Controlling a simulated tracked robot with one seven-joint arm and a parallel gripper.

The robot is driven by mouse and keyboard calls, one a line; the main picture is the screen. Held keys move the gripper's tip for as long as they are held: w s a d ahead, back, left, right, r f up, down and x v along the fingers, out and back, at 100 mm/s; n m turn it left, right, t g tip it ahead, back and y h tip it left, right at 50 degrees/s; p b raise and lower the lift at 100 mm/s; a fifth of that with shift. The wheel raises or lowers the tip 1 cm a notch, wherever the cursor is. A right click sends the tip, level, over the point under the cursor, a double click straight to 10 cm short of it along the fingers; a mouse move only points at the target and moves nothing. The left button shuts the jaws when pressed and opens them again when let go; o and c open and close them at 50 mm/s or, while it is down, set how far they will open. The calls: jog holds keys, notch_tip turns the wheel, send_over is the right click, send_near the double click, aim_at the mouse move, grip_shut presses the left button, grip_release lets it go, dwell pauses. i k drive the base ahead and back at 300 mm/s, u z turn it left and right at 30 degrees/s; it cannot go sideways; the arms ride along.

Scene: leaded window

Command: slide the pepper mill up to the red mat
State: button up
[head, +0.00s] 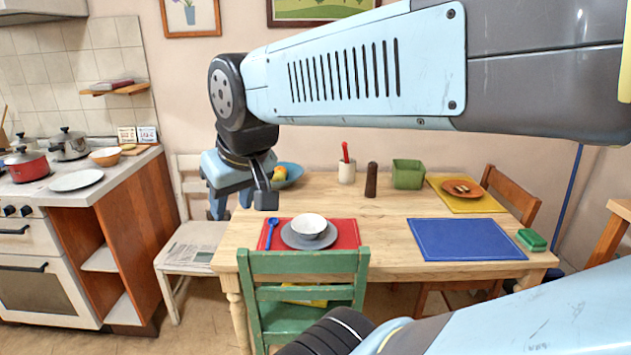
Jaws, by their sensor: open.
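The pepper mill (371,180) is a dark brown upright cylinder on the wooden table, towards its back edge. The red mat (347,236) lies at the table's front left, with a grey plate (290,238), a white bowl (309,226) and a blue spoon (271,231) on it. The mill stands behind and right of the mat, with bare wood between them. My gripper (243,205) is open and hangs left of the mill, near the table's left end. It holds nothing that I can see. Its fingers are partly hidden by its own body.
A white cup with a red utensil (346,168) stands left of the mill, and a green container (407,174) stands close on its right. A blue fruit bowl (292,172) is behind my gripper. A blue mat (465,240) lies at right. A green chair (303,264) stands in front.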

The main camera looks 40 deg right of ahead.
aim_at(371, 184)
jog(key=z, duration=0.35)
jog(key=i, duration=0.15)
jog(key=u, duration=2.75)
jog(key=k, duration=1.65)
jog(key=z, duration=0.9)
jog(key=k, duration=0.45)
jog(key=u, duration=0.1)
